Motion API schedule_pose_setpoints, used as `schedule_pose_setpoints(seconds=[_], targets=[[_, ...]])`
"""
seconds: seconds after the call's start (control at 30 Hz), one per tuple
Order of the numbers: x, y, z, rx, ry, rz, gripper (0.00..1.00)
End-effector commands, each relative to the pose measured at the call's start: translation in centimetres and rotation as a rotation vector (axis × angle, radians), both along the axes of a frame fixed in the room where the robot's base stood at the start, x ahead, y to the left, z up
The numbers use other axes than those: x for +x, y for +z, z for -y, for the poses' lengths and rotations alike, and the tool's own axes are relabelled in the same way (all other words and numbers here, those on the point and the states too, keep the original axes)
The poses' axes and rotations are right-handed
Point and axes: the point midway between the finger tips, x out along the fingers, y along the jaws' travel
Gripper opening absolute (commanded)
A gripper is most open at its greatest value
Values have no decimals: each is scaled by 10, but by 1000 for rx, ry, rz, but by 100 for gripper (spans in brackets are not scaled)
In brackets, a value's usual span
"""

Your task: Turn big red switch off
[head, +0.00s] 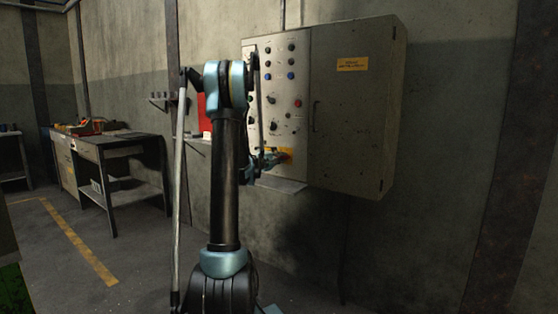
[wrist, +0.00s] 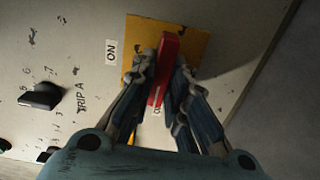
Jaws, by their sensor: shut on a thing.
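The big red switch (wrist: 169,52) shows in the wrist view as a red handle on a yellow plate (wrist: 200,44). An "ON" label (wrist: 111,52) is beside the plate, and another label near the fingertips is partly hidden. My gripper (wrist: 163,75) is shut on the red handle, one finger on each side of it. In the head view the yellow plate (head: 287,153) is low on the grey control panel (head: 283,100), with my gripper (head: 272,158) at it. The red handle is too small to make out there.
A black knob (wrist: 42,96) near the "TRIP A" marking is left of the switch in the wrist view. The grey cabinet (head: 355,100) adjoins the panel on the right. A ledge (head: 280,184) juts out below. A workbench (head: 120,150) stands at left, with open floor before it.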

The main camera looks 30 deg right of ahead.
Motion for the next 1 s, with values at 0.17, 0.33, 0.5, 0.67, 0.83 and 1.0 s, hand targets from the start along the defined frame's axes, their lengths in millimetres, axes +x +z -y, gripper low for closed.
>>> schedule_pose_setpoints(seconds=[0.17, 0.33, 0.5, 0.67, 0.83, 1.0], targets=[[3, -2, -3, -8, 7, -28, 0], [2, -2, -3, -12, 7, -37, 0], [2, -2, -2, -13, 7, -37, 0], [2, -2, -2, -13, 6, -37, 26], [1, -1, -1, -14, 4, -36, 34], [0, -1, -1, -14, 2, -36, 34]])
